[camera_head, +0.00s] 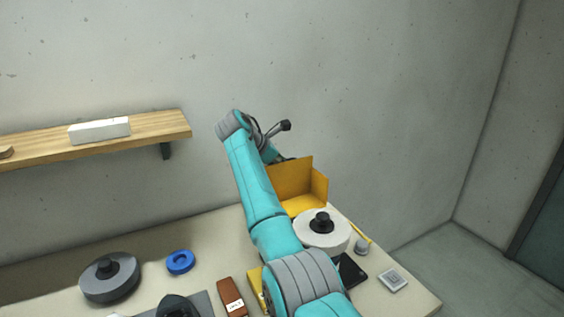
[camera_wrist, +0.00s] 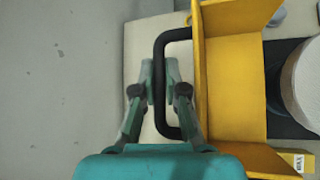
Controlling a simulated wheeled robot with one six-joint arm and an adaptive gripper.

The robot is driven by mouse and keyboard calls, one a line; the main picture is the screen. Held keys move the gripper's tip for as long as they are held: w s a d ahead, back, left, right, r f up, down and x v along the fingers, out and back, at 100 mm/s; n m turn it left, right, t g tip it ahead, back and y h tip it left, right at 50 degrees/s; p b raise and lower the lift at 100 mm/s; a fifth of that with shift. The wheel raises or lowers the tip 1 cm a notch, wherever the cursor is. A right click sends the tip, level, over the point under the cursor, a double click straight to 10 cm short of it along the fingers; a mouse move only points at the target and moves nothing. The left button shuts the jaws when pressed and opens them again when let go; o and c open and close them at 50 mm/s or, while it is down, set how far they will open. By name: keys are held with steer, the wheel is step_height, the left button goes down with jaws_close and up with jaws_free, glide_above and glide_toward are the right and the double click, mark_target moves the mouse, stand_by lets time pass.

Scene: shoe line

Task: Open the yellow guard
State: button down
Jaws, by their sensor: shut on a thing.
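The yellow guard (camera_head: 292,178) stands at the back of the bench, behind the white wheel (camera_head: 322,235) with a black hub. Its panels stand upright, and the wheel's top is uncovered. In the wrist view the guard (camera_wrist: 230,85) fills the right half, with a black U-shaped handle (camera_wrist: 160,112) on its left side. My gripper (camera_wrist: 161,72) has one finger on each side of the handle's long bar and is shut on it. In the head view my arm hides the handle and most of my gripper.
On the bench are a grey disc (camera_head: 110,280), a blue ring (camera_head: 180,262), a brown labelled block (camera_head: 231,297), a dark flat device (camera_head: 350,270) and a small grey box (camera_head: 392,280). A wooden shelf (camera_head: 160,125) with a white box (camera_head: 98,130) hangs on the left wall.

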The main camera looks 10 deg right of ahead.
steer(key=c, duration=1.5)
jaws_free()
steer(key=shift+f, duration=0.1)
steer(key=v, duration=1.2)
steer(key=shift+w, duration=0.1)
